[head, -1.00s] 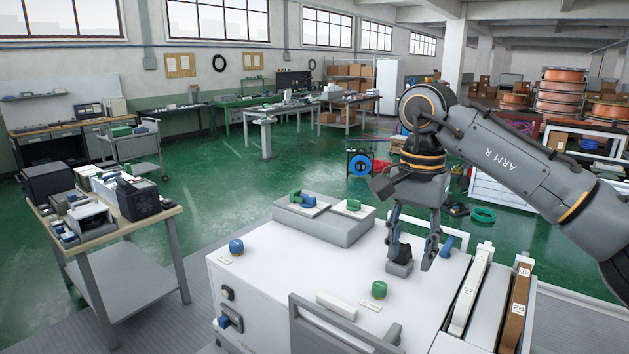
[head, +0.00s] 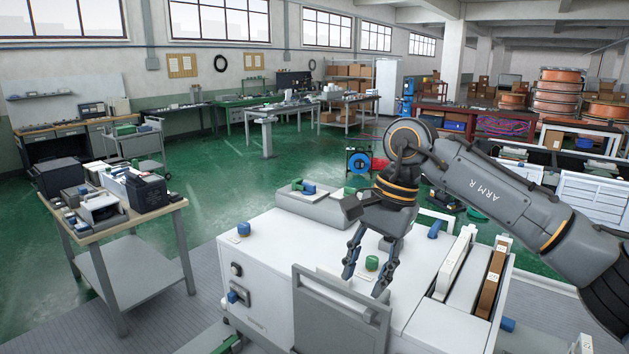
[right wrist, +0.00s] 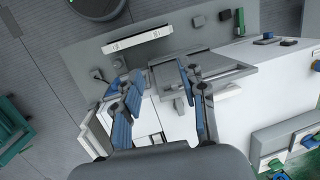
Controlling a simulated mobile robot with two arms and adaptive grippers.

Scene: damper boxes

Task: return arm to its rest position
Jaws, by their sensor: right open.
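My right arm (head: 500,190) comes in from the right in the head view. Its right gripper (head: 365,285) hangs over the front part of the white cabinet (head: 270,255), fingers apart and pointing down. Nothing shows between the fingers. The right wrist view also shows the right gripper (right wrist: 157,92) open, its blue-padded fingers spread above the cabinet's edge and a grey handle frame. My left gripper is not in view.
A green knob (head: 371,263) and a blue knob (head: 243,229) stand on the cabinet top. White and brown numbered slabs (head: 492,278) are at its right. A grey panel with a handle (head: 340,310) rises at its front. A loaded side table (head: 130,225) stands left. Green floor lies open beyond.

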